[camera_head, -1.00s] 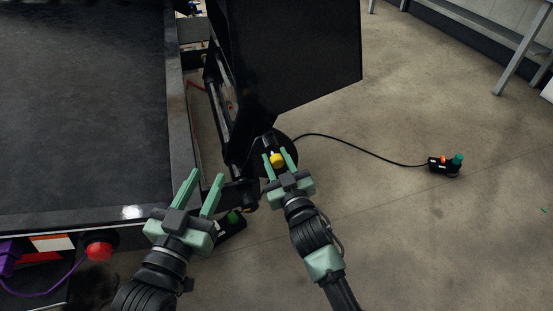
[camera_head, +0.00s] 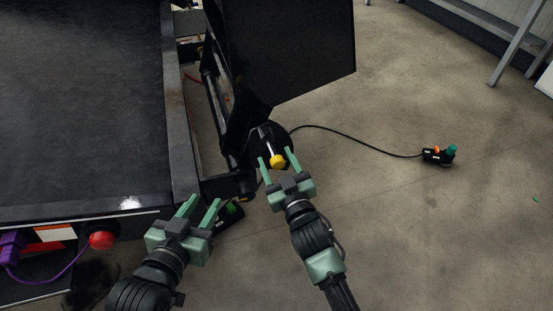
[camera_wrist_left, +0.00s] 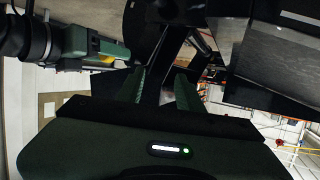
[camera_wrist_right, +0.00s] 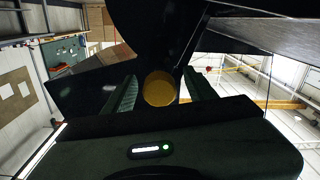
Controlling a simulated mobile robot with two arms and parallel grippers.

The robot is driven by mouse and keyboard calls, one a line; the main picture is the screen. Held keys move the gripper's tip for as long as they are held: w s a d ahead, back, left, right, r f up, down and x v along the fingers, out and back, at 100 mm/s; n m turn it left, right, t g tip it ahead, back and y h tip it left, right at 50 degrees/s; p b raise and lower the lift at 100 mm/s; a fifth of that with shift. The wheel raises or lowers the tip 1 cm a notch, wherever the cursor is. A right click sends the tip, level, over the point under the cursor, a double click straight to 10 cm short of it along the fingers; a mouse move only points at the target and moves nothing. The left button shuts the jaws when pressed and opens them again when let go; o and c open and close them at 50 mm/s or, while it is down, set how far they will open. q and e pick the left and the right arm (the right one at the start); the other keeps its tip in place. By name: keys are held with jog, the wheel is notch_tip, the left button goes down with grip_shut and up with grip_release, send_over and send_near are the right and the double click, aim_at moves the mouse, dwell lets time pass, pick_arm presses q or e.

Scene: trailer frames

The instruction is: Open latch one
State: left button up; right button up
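A latch with a yellow knob (camera_head: 278,161) on a dark shaft sits at the trailer's corner, below the black upright panel (camera_head: 290,50). My right gripper (camera_head: 275,157) is open, its green fingers pointing at the knob. In the right wrist view the yellow knob (camera_wrist_right: 158,89) appears between the two fingers (camera_wrist_right: 160,92); I cannot tell whether they touch it. My left gripper (camera_head: 202,205) is open and empty near the trailer bed's front corner. In the left wrist view its fingers (camera_wrist_left: 158,88) are apart, with dark trailer structure beyond.
The dark trailer bed (camera_head: 80,100) fills the left side. A red knob (camera_head: 102,240) and a purple connector (camera_head: 12,247) sit at its front edge. A black cable runs to a small device with a green top (camera_head: 438,155) on the floor.

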jog(key=shift+r, duration=0.1)
jog(key=shift+s, duration=0.2)
pick_arm(q)
jog(key=s+a+f+g+y+p, duration=0.1)
jog(key=s+a+f+g, duration=0.1)
jog(key=s+f+g, duration=0.2)
notch_tip(320, 180, down, 3)
jog(key=shift+s+a+r+g+p, duration=0.2)
jog(key=shift+s+g+p, duration=0.2)
jog(key=shift+s, duration=0.35)
pick_arm(e)
jog(key=v, duration=0.7)
jog(key=shift+s, duration=0.15)
jog(key=shift+d, duration=0.2)
